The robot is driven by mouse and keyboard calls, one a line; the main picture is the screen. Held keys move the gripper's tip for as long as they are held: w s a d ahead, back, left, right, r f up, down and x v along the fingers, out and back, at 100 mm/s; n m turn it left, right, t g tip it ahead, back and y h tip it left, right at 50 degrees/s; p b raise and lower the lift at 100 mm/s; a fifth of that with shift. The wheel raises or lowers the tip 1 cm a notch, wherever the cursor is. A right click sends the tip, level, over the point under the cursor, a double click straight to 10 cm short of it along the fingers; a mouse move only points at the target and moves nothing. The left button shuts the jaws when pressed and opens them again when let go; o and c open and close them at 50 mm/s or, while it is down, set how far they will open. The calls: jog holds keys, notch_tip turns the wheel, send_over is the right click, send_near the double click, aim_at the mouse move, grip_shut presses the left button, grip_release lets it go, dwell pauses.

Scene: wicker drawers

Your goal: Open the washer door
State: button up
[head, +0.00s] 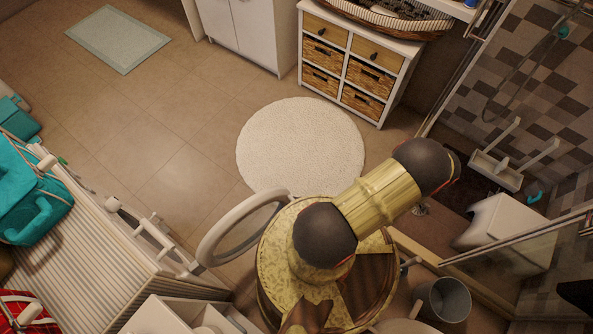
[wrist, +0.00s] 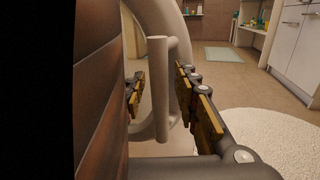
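The washer door appears in the head view as a pale grey ring (head: 238,226) beside my arm, seen at a slant. In the wrist view part of the curved door rim (wrist: 178,30) stands upright in the upper middle. Its pale handle bar (wrist: 159,85) stands upright in front of my gripper. My gripper (wrist: 165,98) has its two fingers apart, one on each side of the handle bar. Narrow gaps show on both sides of the bar, so I see no clear grip. My arm hides the gripper in the head view.
A striped cabinet (head: 75,262) with teal bags stands at the left. A round white rug (head: 300,145) lies on open tiled floor. Wicker drawers (head: 352,62) stand at the back, a grey bucket (head: 443,301) at lower right. The glass shower is at the right.

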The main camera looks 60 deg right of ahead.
jog(key=v, duration=1.2)
dwell(0.3)
